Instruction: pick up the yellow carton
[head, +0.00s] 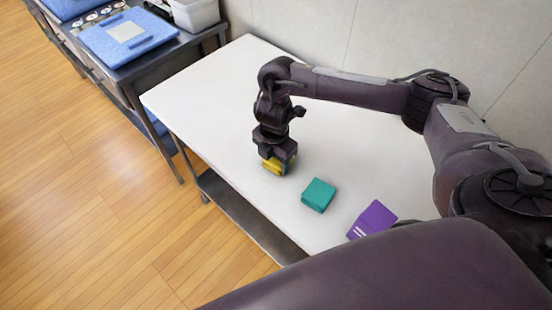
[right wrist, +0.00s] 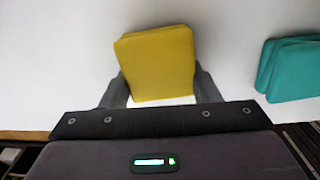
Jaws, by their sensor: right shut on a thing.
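The yellow carton (head: 272,165) is on the white table near its front edge, partly hidden by my right gripper (head: 279,166) in the head view. In the right wrist view the yellow carton (right wrist: 156,62) sits between the two fingers of my right gripper (right wrist: 160,85), which is shut on it. Whether the carton touches the table or is slightly lifted, I cannot tell. My left gripper is not in view.
A teal carton (head: 318,195) lies to the right of the yellow one, and a purple carton (head: 372,219) lies further right. The white table (head: 200,95) is clear at left. A dark counter with a blue tray (head: 127,36) stands at the upper left.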

